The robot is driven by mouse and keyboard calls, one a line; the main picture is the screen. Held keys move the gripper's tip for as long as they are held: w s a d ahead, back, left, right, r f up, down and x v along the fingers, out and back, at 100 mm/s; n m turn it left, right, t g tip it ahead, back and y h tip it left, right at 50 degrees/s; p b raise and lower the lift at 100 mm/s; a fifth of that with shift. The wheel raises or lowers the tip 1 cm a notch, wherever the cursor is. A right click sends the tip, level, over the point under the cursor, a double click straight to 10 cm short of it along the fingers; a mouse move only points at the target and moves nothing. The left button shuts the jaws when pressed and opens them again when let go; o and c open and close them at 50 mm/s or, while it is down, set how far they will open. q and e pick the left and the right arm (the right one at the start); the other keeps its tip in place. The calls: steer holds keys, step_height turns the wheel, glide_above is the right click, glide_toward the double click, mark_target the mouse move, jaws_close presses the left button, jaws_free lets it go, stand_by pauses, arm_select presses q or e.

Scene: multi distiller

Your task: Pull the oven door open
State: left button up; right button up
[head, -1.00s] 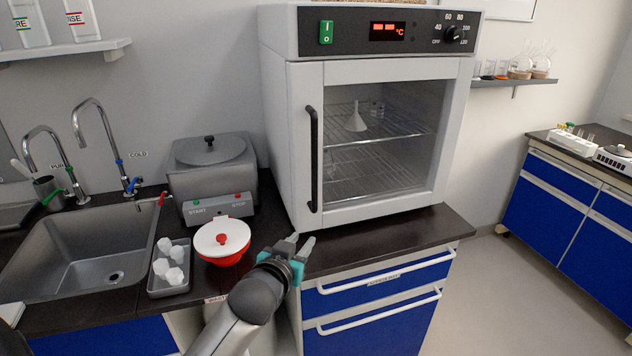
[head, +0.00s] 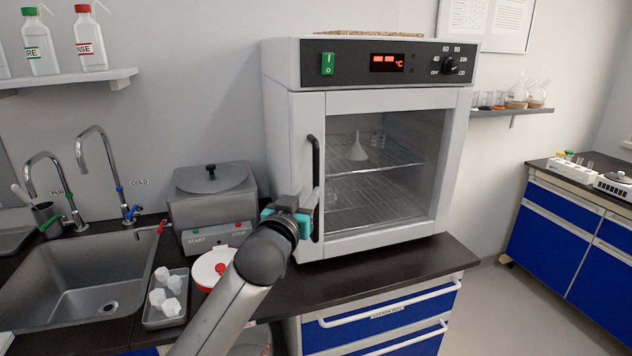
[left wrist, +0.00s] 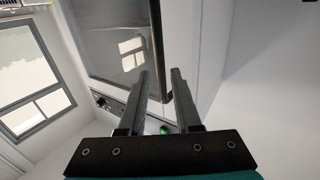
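The white oven (head: 285,75) stands on the dark counter. Its glass door (head: 400,175) is closed. A black vertical handle (head: 316,160) runs along the door's left side; it also shows in the left wrist view (left wrist: 156,45). My left gripper (head: 312,200) is at the lower part of this handle, which it partly hides. In the left wrist view its two fingers (left wrist: 160,78) are apart, with the lower end of the handle seen between the tips. I cannot tell whether they touch it. My right gripper is not in view.
A grey water bath (head: 212,195) and a red pot with a white lid (head: 208,266) stand left of the oven. A tray (head: 150,318) of white pieces lies beside the sink (head: 60,285). Blue drawers (head: 380,318) are below. The floor at right is clear.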

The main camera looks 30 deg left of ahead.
mark_target(315, 181)
arm_select(q)
steer(key=shift+b+x, duration=0.3)
steer(key=shift+x, duration=3.4)
steer(key=shift+c, duration=0.2)
jaws_close()
steer(key=shift+f, duration=0.1)
